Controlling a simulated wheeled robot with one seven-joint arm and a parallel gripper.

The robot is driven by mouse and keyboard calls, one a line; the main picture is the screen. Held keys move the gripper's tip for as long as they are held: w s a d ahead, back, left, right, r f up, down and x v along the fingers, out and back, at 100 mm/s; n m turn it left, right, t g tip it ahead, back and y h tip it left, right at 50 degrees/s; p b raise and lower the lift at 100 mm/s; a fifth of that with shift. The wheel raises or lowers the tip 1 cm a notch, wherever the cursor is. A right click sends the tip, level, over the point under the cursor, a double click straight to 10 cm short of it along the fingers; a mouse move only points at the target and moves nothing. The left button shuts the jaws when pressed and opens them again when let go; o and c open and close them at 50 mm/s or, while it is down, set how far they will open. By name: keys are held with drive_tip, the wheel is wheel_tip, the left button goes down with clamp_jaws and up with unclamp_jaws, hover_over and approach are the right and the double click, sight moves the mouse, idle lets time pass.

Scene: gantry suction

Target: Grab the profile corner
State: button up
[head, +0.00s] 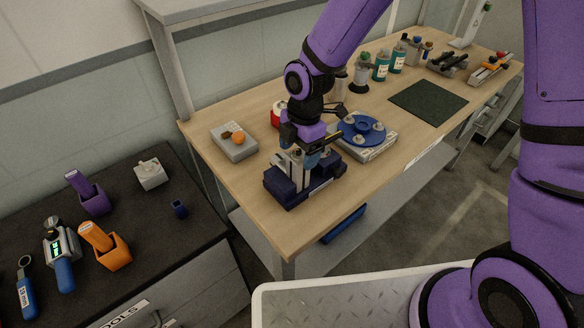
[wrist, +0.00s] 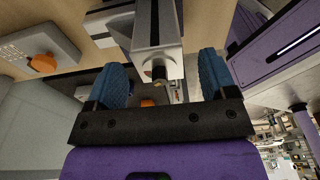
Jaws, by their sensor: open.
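A silver-grey metal profile piece, which looks like the profile corner (head: 287,170), stands on a dark navy block (head: 286,190) near the front edge of the wooden bench. My gripper (head: 307,158) is low over the navy block. In the wrist view my gripper (wrist: 162,80) is open, with one blue fingertip on each side of the profile's end. Gaps show between the fingertips and the metal. The head view partly hides the profile behind my gripper.
A grey box with an orange knob (head: 236,148) sits left of my gripper. A blue round fixture on a pale base (head: 372,148) stands close to its right. A dark mat (head: 428,102) and bottles (head: 381,68) are farther back. A black-topped tool cabinet (head: 130,235) stands left.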

drive_tip(key=shift+s+a+f, duration=0.1)
drive_tip(key=shift+f, duration=0.95)
clamp_jaws()
